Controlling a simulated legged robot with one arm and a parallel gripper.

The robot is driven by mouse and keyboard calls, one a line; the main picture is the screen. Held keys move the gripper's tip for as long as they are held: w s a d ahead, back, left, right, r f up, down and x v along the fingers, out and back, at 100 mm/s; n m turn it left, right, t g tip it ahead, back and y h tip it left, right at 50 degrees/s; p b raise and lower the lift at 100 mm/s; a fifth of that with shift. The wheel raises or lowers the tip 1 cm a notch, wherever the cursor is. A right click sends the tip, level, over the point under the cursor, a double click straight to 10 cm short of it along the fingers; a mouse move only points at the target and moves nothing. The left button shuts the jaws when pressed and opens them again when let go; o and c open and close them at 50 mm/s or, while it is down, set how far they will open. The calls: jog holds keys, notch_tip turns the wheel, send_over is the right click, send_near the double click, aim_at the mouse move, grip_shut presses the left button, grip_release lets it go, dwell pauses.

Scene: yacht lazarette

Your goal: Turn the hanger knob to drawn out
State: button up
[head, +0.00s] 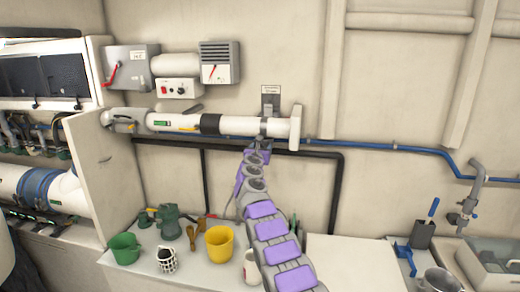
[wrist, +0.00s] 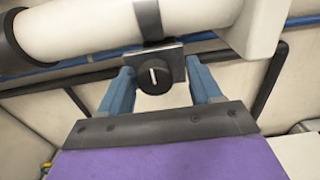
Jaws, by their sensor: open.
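The hanger knob (wrist: 154,77) is a round black knob with a white pointer line, standing close to upright in the wrist view. It sits on a dark square plate (wrist: 172,53) under a strap around the white pipe (wrist: 95,28). My gripper (wrist: 160,82) is open, with one blue finger on each side of the knob and a gap to it on both sides. In the head view my arm reaches up to the pipe (head: 250,125), and my gripper (head: 262,146) is below the pipe's strap. The knob is hidden there by my arm.
A blue hose (head: 400,147) and a black pipe (head: 338,190) run along the wall below the white pipe. The counter below holds a yellow bucket (head: 219,244), a green bucket (head: 125,248) and a mug (head: 252,268). A small label plate (head: 270,91) is above the pipe.

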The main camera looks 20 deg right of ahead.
jog(key=shift+d, duration=0.1)
jog(key=shift+c, duration=0.5)
jog(key=shift+a+r, duration=0.15)
jog(key=shift+a, duration=0.55)
jog(key=c, duration=0.4)
jog(key=shift+s+d, duration=0.1)
jog(key=shift+d, duration=0.1)
jog(key=c, duration=0.5)
